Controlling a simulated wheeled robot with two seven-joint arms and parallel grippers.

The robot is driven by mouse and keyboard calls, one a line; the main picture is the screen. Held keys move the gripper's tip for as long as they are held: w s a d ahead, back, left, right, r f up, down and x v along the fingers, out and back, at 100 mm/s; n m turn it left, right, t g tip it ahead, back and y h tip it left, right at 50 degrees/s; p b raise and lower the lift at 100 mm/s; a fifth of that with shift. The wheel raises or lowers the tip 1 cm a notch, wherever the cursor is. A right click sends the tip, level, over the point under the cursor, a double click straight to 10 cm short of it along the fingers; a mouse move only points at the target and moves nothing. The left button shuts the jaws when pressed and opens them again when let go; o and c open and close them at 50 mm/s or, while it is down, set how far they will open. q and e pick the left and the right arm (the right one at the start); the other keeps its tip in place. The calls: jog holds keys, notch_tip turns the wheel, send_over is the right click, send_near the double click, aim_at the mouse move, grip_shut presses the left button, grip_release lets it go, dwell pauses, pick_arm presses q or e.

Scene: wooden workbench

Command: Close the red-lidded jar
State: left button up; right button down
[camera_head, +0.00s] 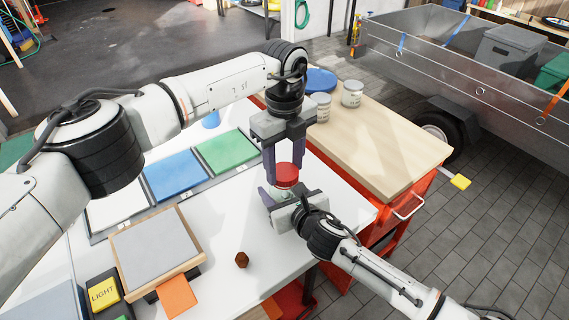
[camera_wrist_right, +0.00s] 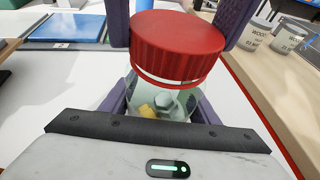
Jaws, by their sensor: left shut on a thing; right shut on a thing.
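The jar is clear glass (camera_wrist_right: 176,104) with a yellow piece and a grey bolt-like piece inside. It stands upright at the right part of the white bench; in the head view little of it shows. My right gripper (camera_wrist_right: 160,108) is shut around the jar's body from the front. The ribbed red lid (camera_head: 287,176) is directly over the jar mouth, and is large in the right wrist view (camera_wrist_right: 177,45). My left gripper (camera_head: 286,168) points down from above, shut on the lid. A thin red ring shows under the lid; I cannot tell whether the lid is seated.
A brown nut-like piece (camera_head: 242,260) lies at the bench front. A wood-framed grey panel (camera_head: 158,250) and blue (camera_head: 175,175) and green (camera_head: 226,151) mats lie to the left. Two labelled tins (camera_head: 352,94) stand on the wooden top at right.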

pick_arm(q)
jog(key=m, duration=1.5)
jog(key=shift+m, duration=0.3)
jog(key=m, duration=0.6)
jog(key=shift+m, duration=0.3)
jog(key=m, duration=0.4)
jog(key=shift+m, duration=0.3)
jog(key=m, duration=0.6)
jog(key=shift+m, duration=0.3)
jog(key=m, duration=1)
jog(key=shift+m, duration=0.3)
jog(key=o, duration=1)
jog(key=shift+f, duration=0.1)
